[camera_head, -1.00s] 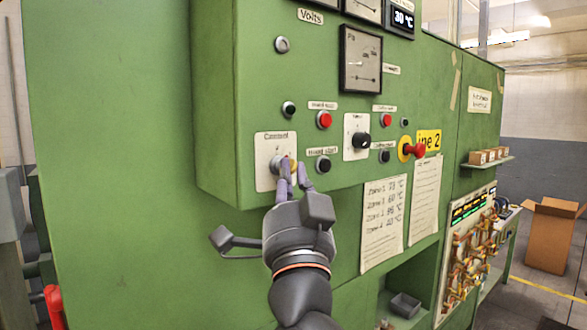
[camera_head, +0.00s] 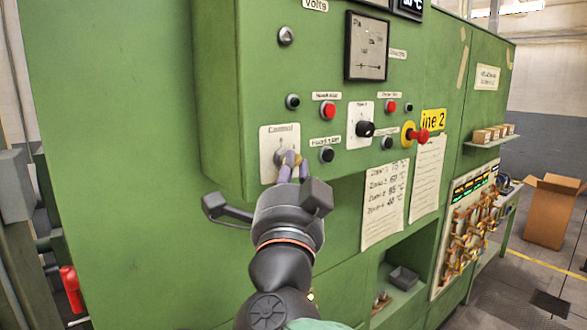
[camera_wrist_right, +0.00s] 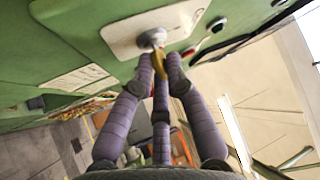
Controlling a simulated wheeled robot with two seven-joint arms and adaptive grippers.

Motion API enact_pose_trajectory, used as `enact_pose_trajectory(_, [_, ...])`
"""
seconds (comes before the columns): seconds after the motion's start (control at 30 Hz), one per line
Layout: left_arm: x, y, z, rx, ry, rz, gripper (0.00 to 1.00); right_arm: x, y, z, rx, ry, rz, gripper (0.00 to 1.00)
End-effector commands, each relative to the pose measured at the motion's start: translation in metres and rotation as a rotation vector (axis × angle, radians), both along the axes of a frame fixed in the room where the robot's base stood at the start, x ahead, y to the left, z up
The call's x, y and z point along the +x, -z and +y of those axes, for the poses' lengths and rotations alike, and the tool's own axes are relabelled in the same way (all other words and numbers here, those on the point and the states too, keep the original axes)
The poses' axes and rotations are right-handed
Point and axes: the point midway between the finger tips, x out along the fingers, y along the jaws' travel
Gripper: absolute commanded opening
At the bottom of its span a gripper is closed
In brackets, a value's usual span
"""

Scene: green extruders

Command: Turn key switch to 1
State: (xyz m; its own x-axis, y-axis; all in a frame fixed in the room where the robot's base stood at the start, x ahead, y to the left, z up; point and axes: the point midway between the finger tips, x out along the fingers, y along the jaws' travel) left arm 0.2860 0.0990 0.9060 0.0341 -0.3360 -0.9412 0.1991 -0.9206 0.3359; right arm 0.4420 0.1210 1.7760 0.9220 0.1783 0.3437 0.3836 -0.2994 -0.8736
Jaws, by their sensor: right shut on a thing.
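The key switch (camera_head: 280,155) sits on a pale plate labelled "Control" (camera_head: 270,174) at the lower left of the green panel. Its round metal body (camera_wrist_right: 151,38) and a yellowish key (camera_wrist_right: 146,73) show in the right wrist view. My right gripper (camera_head: 292,168) reaches up from below, its purple fingers closed around the key at the switch. In the right wrist view the fingers (camera_wrist_right: 158,66) press on the key from its sides. The fingers hide part of the key, and I cannot read which mark it points to. My left gripper is not in view.
Right of the switch are a black button (camera_head: 327,155), a red button (camera_head: 328,110), a black rotary knob (camera_head: 365,129) and a red emergency stop (camera_head: 420,135) on yellow. Paper sheets (camera_head: 385,205) hang below. A cardboard box (camera_head: 553,210) stands on the floor at right.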

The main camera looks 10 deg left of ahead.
Motion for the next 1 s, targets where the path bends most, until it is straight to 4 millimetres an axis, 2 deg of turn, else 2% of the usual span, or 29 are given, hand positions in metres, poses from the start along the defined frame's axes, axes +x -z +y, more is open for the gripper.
enact_pose_trajectory(0.13, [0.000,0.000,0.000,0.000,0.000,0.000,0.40,0.000,-0.001,-0.001,0.003,0.001,0.000,0.00])
enact_pose_trajectory(0.17, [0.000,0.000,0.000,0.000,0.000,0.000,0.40,0.000,-0.001,-0.001,0.003,0.001,0.000,0.23])
enact_pose_trajectory(0.2, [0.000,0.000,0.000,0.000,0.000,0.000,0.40,0.000,-0.001,-0.001,0.002,0.001,0.000,0.34])
enact_pose_trajectory(0.23, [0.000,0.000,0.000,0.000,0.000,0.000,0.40,0.000,-0.001,-0.001,0.002,0.001,0.000,0.39])
enact_pose_trajectory(0.67, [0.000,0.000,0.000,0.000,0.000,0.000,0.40,-0.006,0.002,-0.001,0.000,0.000,-0.001,0.39])
enact_pose_trajectory(0.77, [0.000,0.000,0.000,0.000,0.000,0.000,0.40,-0.018,0.006,-0.003,0.000,-0.003,-0.001,0.39])
enact_pose_trajectory(1.0, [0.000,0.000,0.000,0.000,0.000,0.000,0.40,-0.062,0.022,-0.012,0.000,-0.003,-0.002,0.39])
